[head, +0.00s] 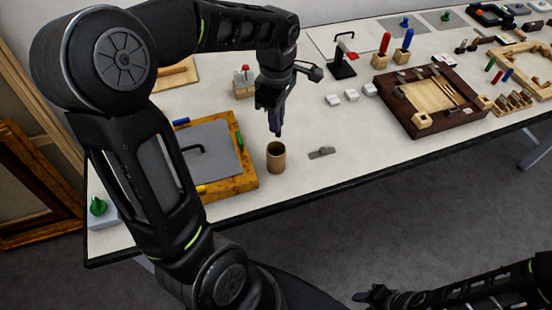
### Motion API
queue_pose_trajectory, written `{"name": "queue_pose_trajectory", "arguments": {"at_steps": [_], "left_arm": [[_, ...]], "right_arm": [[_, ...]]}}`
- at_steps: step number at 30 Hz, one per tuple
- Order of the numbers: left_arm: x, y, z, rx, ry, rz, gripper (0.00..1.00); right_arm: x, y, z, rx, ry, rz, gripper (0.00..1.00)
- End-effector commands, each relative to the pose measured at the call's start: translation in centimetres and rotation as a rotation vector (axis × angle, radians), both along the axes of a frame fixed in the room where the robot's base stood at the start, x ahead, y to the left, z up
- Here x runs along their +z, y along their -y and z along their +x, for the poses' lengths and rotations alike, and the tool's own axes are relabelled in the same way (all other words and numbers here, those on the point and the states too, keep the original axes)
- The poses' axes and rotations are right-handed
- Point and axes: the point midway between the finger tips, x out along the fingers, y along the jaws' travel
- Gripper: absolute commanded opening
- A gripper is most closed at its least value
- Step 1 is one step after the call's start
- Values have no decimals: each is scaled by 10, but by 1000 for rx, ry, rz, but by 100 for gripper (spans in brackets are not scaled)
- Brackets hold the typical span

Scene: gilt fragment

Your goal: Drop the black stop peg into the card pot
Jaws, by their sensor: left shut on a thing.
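The card pot (276,160) is a brown open cylinder standing upright on the table, just right of the gilt frame. My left gripper (277,124) points down above the pot, a little behind its mouth in the picture. It is shut on the black stop peg (278,132), which is small and hard to tell from the dark fingers. The peg appears above the pot's rim, not inside it. My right gripper (372,296) is low at the bottom right, away from the table, and its fingers are not clear.
A gilt frame with a grey panel (212,148) lies left of the pot. A small grey-brown piece (322,153) lies to its right. A block with a red-topped peg (244,82) stands behind. A dark wooden frame (395,113) lies further right. The table front is clear.

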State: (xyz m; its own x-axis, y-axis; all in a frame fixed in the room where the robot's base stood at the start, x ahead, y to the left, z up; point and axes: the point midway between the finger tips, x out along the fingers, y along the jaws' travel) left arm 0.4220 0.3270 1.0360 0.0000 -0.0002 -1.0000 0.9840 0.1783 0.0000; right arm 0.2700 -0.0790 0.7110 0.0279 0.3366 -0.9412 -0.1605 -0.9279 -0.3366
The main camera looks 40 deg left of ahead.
Motion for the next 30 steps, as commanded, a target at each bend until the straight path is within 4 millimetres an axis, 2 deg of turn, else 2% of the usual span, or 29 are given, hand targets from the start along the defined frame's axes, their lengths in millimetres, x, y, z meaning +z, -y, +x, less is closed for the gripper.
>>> {"name": "queue_pose_trajectory", "arguments": {"at_steps": [2,3,12,23,30], "left_arm": [[0,0,0,0,0,0,0],[0,0,0,0,0,0,12],[0,0,0,0,0,0,35],[6,0,1,0,2,0,35],[40,0,1,-1,5,1,35]], "right_arm": [[0,0,0,0,0,0,36],[0,0,0,0,0,0,36],[0,0,0,0,-1,0,36],[-1,0,0,0,0,0,36],[-8,-1,0,0,3,2,36]]}}
